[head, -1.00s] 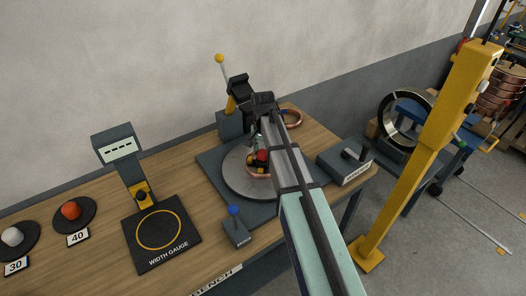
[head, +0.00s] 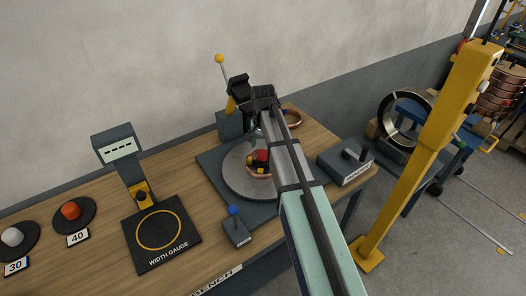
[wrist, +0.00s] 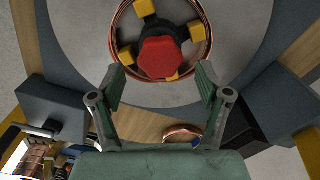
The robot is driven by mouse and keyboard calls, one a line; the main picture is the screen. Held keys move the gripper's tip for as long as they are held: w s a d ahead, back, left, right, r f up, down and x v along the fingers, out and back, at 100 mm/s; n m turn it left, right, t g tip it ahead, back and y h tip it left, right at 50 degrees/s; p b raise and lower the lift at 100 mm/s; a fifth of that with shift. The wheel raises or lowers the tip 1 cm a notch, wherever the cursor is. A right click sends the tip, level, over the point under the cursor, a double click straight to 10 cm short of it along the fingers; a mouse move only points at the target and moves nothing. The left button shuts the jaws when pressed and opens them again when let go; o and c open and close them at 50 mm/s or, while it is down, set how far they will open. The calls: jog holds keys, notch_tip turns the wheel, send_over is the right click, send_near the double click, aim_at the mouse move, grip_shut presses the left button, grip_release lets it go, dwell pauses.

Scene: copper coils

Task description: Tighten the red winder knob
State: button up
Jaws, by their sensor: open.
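The red winder knob (head: 262,155) sits at the middle of the round grey winder plate (head: 238,178), partly hidden by my arm in the head view. In the wrist view the red knob (wrist: 160,57) is faceted, with yellow blocks around it inside a copper coil (wrist: 118,40). My gripper (wrist: 158,78) is open and empty, its two green fingers spread left and right. The knob appears just past the fingertips, roughly centred between them; I see no contact. In the head view my gripper (head: 256,128) is mostly hidden by the arm, above the back of the plate.
A blue-knobbed lever (head: 234,212) stands in front of the plate, and a yellow-tipped lever (head: 220,60) rises behind it. A grey box (head: 345,165) is at the right. Another copper coil (head: 292,117) lies at the back. The width gauge (head: 190,250) is at the left.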

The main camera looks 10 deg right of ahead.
aim_at(263, 153)
notch_tip(263, 153, up, 10)
jog(key=shift+f, duration=0.25)
dwell(0.4)
